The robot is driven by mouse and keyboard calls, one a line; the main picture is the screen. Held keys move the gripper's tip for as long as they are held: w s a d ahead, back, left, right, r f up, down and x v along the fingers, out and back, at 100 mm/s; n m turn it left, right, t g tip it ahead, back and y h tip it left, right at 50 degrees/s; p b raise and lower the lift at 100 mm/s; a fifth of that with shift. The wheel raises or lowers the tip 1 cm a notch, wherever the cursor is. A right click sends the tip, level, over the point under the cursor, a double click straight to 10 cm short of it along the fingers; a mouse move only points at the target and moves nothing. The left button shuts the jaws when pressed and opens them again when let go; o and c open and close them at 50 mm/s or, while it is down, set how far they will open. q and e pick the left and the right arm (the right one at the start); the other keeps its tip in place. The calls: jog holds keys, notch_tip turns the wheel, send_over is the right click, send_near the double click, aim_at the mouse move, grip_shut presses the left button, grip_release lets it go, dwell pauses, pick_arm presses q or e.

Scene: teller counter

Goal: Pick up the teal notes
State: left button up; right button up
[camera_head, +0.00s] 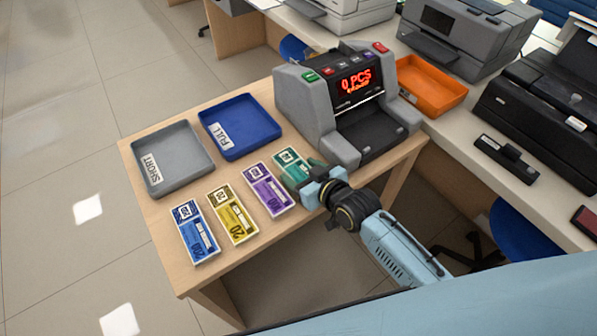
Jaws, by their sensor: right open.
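The teal notes (289,163) lie flat on the wooden table, at the right end of a row of note bundles and in front of the counting machine. My right gripper (312,182) is open over the near right part of the teal notes and hides some of them. Whether its fingers touch the notes cannot be told. My left gripper is not in view.
Purple notes (268,189), yellow notes (233,215) and blue notes (195,232) lie to the left. A grey SHORT tray (181,189) and blue FULL tray (238,153) stand behind, both empty. The counting machine (304,97) reads 0 PCS. An orange tray (434,84) is beyond it.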

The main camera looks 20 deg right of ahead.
aim_at(302, 173)
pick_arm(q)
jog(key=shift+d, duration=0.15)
pick_arm(e)
jog(key=c, duration=0.8)
jog(key=shift+r, duration=0.1)
